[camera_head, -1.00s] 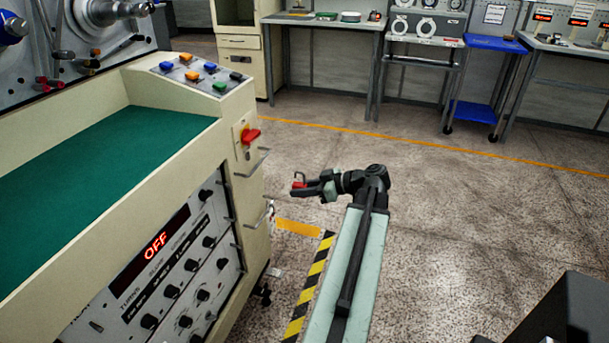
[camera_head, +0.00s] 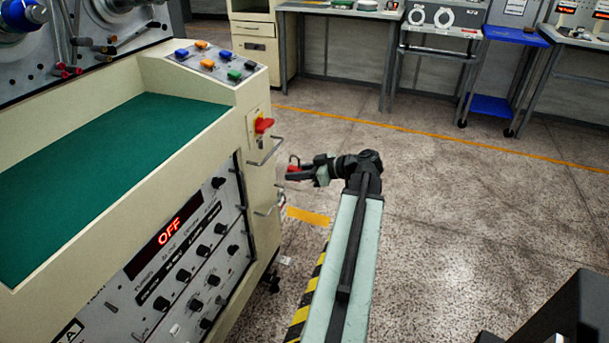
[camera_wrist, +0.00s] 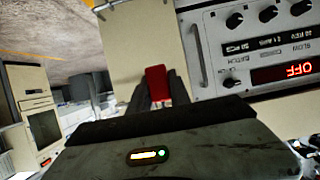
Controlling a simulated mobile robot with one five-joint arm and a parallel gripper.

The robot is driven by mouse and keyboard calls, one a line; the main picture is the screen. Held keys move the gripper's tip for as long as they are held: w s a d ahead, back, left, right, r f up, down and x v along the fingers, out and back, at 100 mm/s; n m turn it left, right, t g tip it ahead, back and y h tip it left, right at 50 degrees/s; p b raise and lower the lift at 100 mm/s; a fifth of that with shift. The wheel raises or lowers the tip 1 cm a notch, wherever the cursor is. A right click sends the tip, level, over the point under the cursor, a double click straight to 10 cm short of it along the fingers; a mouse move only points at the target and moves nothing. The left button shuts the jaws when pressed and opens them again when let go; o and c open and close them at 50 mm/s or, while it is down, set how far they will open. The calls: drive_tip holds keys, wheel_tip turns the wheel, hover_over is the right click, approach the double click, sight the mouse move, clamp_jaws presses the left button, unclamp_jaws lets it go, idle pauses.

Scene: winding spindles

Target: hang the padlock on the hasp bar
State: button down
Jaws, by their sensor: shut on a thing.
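A red padlock (camera_head: 292,169) is held at the tip of my gripper (camera_head: 292,175), its shackle pointing up. In the wrist view the red padlock body (camera_wrist: 157,83) sits between the two dark fingers of my gripper (camera_wrist: 158,95). I cannot tell for sure which is the hasp bar. The padlock is just right of these bars in the head view, apparently apart from them.
The cream machine (camera_head: 255,100) with a red rotary switch (camera_head: 264,125) and a panel reading OFF (camera_head: 170,230) fills the left. Open floor lies to the right; benches and a blue cart (camera_head: 515,36) stand behind.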

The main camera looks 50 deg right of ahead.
sight(290, 166)
drive_tip(key=shift+w+a, duration=0.4)
drive_tip(key=shift+w, duration=1.1)
drive_tip(key=shift+w+a, duration=0.35)
drive_tip(key=shift+w, duration=1.2)
drive_tip(key=shift+w+a, duration=0.4)
drive_tip(key=shift+w, duration=1.1)
drive_tip(key=shift+f+b, duration=0.85)
drive_tip(key=c, duration=1.1)
unclamp_jaws()
drive_tip(key=p+v, duration=0.3)
drive_tip(key=v, duration=0.4)
drive_tip(key=shift+s+d+r, duration=0.1)
drive_tip(key=shift+r, duration=0.15)
drive_tip(key=shift+s, duration=0.2)
